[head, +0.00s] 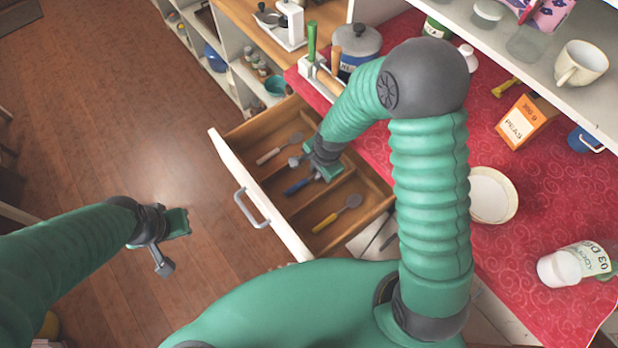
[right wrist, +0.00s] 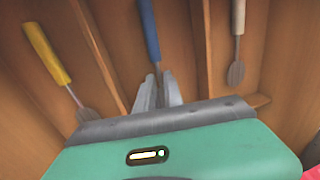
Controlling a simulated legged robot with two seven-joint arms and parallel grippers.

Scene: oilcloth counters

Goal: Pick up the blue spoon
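The blue spoon (head: 297,187) lies in the middle compartment of the open wooden drawer (head: 228,152). Its blue handle (right wrist: 149,28) points away from my gripper in the right wrist view. My right gripper (head: 312,172) is down at the drawer over the spoon's other end. Its two fingers (right wrist: 159,78) are close together at the spoon's neck, apparently one on each side. I cannot tell whether they press on it. The spoon's bowl is hidden under the gripper. My left gripper (head: 163,262) hangs over the floor, away from the drawer; its fingers are hard to make out.
A yellow-handled utensil (head: 325,223) and a pale-handled one (head: 268,156) lie in the neighbouring compartments, also seen in the right wrist view. Low dividers (right wrist: 205,50) stand on both sides of the spoon. The red counter (head: 470,130) carries a bowl (head: 492,196) and a pot (head: 356,45).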

